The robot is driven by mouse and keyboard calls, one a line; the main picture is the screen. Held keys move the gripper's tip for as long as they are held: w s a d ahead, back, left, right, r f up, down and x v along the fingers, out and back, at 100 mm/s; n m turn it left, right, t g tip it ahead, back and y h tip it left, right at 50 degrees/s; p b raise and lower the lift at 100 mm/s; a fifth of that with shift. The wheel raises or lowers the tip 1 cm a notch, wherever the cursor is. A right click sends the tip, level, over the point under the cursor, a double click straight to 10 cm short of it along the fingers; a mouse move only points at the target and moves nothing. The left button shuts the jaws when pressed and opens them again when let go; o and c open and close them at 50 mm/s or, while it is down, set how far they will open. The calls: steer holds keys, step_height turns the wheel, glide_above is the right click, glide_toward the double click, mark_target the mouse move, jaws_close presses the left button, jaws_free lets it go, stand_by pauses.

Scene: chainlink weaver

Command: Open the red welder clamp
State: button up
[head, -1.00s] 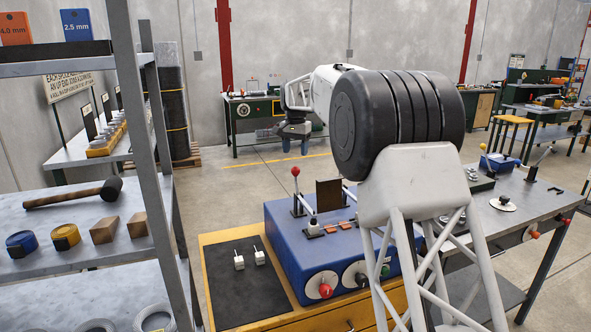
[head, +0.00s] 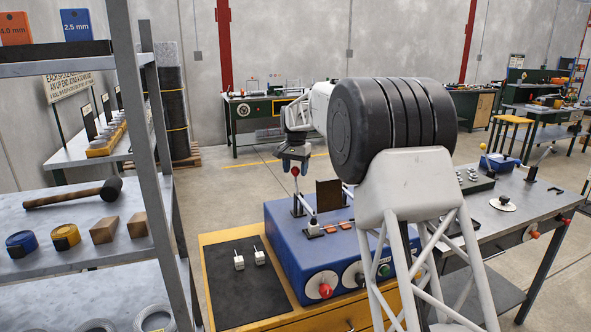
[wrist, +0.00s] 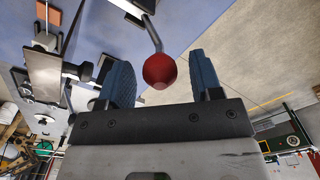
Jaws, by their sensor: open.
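The red ball knob (head: 295,171) tops the thin clamp lever (head: 298,190) on the blue welder box (head: 285,235). The lever stands nearly upright in the head view. My gripper (head: 295,166) is directly above it, pointing down, with its fingertips close to the knob's height. In the wrist view the knob (wrist: 159,71) shows between the two open blue fingers (wrist: 162,78), with visible gaps on both sides. The metal rod runs from the knob to the upper edge of that view. I see no finger touching the knob.
A brown upright plate (head: 329,194) and a second lever stand just right of the red one on the welder. A black mat (head: 240,295) with two small white pieces lies to its left. A grey shelf post (head: 150,170) rises at left.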

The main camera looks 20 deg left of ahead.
steer(key=shift+c, duration=0.3)
jaws_close()
